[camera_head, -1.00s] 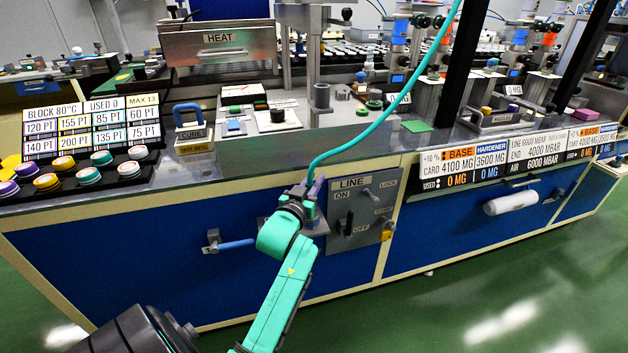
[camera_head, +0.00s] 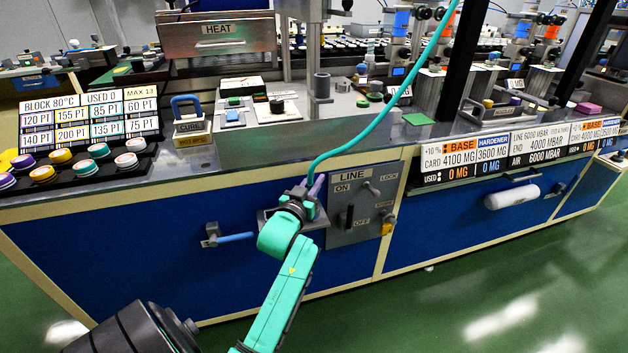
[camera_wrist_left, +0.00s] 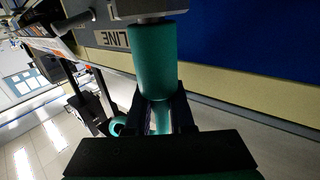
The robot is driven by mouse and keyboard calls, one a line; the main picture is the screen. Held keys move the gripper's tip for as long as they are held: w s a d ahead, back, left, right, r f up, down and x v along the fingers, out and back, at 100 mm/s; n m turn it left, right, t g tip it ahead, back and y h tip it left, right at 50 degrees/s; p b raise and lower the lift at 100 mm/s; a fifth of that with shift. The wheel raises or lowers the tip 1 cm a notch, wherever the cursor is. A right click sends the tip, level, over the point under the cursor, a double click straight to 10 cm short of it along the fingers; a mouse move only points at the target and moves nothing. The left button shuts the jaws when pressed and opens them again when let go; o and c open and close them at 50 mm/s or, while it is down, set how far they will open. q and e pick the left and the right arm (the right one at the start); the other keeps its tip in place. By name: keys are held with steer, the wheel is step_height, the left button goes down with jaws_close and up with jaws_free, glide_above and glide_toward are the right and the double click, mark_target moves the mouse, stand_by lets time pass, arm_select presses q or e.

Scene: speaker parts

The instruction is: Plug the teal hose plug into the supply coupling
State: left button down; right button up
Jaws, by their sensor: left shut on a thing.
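The teal hose (camera_head: 378,123) comes down from the top and curves to my left gripper (camera_head: 303,194), in front of the cabinet beside the LINE panel (camera_head: 350,205). In the left wrist view, my left gripper (camera_wrist_left: 160,108) is shut on the teal hose plug (camera_wrist_left: 153,62), a thick teal cylinder with a narrower neck between the fingers. The plug's far end meets a grey metal piece (camera_wrist_left: 146,8) at the top edge, which looks like the supply coupling. I cannot tell how deep the plug sits. In the head view, my gripper mostly hides the plug and coupling. My right gripper is not in view.
A blue-handled lever (camera_head: 233,238) sticks out left of my gripper. The LINE panel carries a dark switch handle (camera_head: 350,217) and a yellow-tipped knob (camera_head: 387,227). The worktop (camera_head: 290,140) above is crowded. The green floor in front is clear.

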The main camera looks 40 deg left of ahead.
arm_select(q)
steer(key=c, duration=0.7)
jaws_free()
steer(key=v, duration=1.4)
steer(key=shift+s, duration=0.3)
steer(key=shift+d, duration=0.1)
